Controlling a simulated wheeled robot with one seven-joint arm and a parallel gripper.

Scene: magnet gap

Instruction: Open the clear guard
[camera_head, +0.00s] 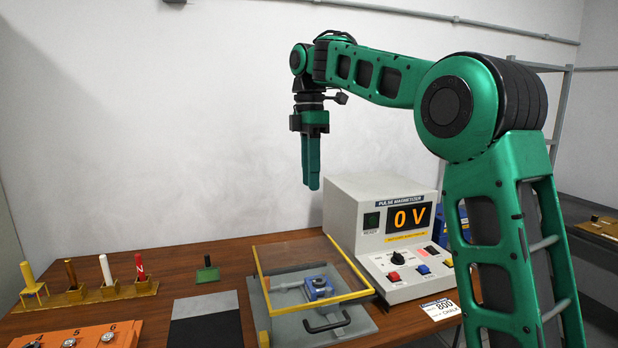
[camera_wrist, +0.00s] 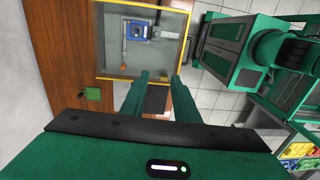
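The clear guard (camera_head: 262,276) has yellow edges and stands over a grey base on the wooden table, in front of the magnetizer. It looks closed. A blue fixture (camera_head: 319,288) shows through it, and a black bar handle (camera_head: 327,322) is at its near side. In the wrist view the yellow-framed guard (camera_wrist: 121,78) lies beyond the fingertips, with the blue fixture (camera_wrist: 137,30) inside. My gripper (camera_head: 312,186) hangs in the air well above and behind the guard, fingers down and touching nothing. In the wrist view my gripper (camera_wrist: 159,77) shows an empty gap between its fingers.
The pulse magnetizer (camera_head: 410,217), reading 0 V, stands right of and behind the guard. At left are a brass rack (camera_head: 92,293) with coloured rods, an orange numbered block (camera_head: 80,338), a grey-and-black mat (camera_head: 205,306) and a small green piece (camera_head: 207,273).

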